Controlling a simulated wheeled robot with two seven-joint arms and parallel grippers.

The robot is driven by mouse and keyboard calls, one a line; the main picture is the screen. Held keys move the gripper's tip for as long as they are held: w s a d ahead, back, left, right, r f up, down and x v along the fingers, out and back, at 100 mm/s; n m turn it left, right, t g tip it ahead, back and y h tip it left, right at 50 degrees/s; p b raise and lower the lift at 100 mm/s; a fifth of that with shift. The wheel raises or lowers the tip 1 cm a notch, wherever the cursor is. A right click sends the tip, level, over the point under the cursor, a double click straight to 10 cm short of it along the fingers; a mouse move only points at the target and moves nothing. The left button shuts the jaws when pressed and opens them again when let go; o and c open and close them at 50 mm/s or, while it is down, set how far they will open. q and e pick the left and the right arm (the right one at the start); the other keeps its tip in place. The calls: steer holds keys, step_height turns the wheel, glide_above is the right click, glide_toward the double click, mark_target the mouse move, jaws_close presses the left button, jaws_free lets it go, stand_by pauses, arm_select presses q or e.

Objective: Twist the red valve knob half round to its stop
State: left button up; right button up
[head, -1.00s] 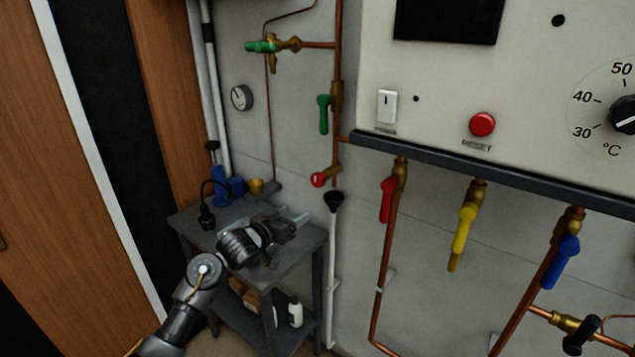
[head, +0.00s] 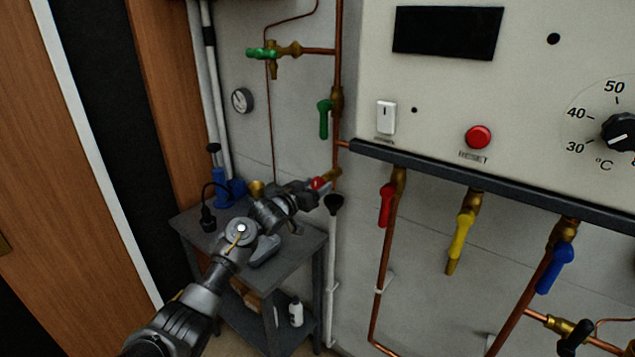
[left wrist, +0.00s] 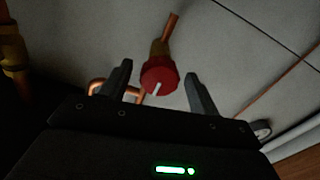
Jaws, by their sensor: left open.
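The red valve knob (head: 318,183) is a small round knob on a brass fitting, low on the copper pipe left of the boiler panel. In the left wrist view the red knob (left wrist: 159,76) shows a white mark on its face and lies between and a little beyond my open fingers. My left gripper (head: 312,188) is at the knob in the head view, and its open fingers (left wrist: 160,88) stand either side of the knob, with gaps showing. I cannot tell the exact depth between fingertips and knob. My right gripper is not in view.
A grey trolley (head: 295,262) stands under my left arm, with a blue pump (head: 228,190) and a brass cup on top. A red lever (head: 386,205) hangs to the right. A black-topped white pole (head: 333,270) stands just below the knob. The boiler panel (head: 440,90) juts out at right.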

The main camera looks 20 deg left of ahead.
arm_select(q)
steer(key=shift+w+d, duration=0.25)
steer(key=shift+w, duration=0.4)
steer(key=c, duration=1)
steer(key=shift+o, duration=0.2)
